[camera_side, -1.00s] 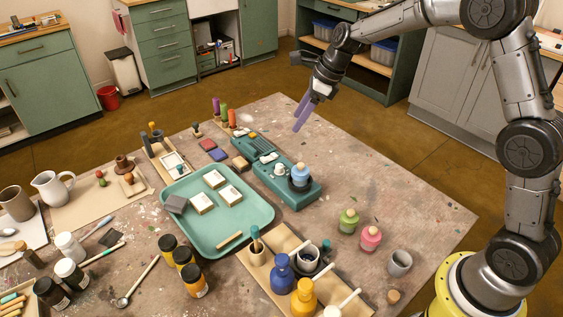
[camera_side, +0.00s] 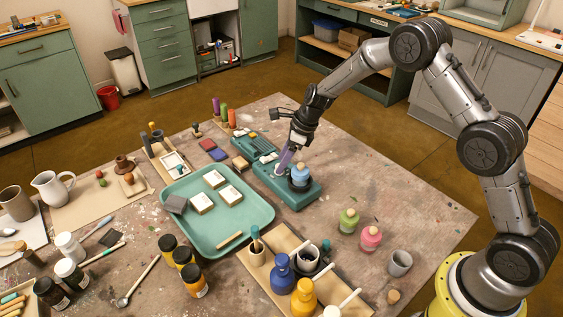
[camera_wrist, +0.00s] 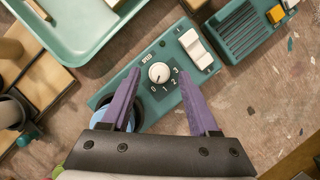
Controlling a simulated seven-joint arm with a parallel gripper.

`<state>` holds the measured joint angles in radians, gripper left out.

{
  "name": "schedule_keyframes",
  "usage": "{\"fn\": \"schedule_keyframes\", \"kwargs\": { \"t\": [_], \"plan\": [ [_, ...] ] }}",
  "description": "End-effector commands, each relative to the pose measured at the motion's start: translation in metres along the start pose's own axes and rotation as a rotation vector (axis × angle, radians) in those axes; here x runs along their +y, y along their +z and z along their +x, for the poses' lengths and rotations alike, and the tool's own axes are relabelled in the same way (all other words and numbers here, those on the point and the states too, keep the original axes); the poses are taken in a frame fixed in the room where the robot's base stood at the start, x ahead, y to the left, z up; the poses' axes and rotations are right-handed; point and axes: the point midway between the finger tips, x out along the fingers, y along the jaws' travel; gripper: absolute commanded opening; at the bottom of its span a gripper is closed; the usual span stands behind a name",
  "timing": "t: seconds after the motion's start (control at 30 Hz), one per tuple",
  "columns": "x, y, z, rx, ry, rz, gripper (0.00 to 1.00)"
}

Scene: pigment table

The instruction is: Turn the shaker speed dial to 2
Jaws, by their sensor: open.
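The shaker (camera_side: 298,198) is a long teal box on the table, with a blue bottle (camera_side: 300,174) in its round holder. In the wrist view its white speed dial (camera_wrist: 158,73) shows fully, beside the printed numbers 0 to 3. The dial's small dark mark appears to face down toward the 0. My gripper (camera_side: 282,165) is low over the shaker, pointing down, with purple fingers open and empty. In the wrist view the dial lies between the two fingertips, with a gap on each side. I cannot tell how far the tips are above the panel.
A white rocker switch (camera_wrist: 195,48) sits on the panel beside the dial. The blue bottle stands close to the fingers. A teal tray (camera_side: 232,243) with white blocks lies to the left. Green (camera_side: 348,220) and pink (camera_side: 370,238) bottles stand to the right.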

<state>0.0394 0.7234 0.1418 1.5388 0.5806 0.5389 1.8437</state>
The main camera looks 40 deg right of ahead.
Motion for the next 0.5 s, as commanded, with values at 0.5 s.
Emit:
{"fn": "schedule_keyframes", "kwargs": {
  "t": [0.5],
  "plan": [
    [0.0002,0.0000,0.0125,0.000,0.000,0.000,0.52]
  ]
}}
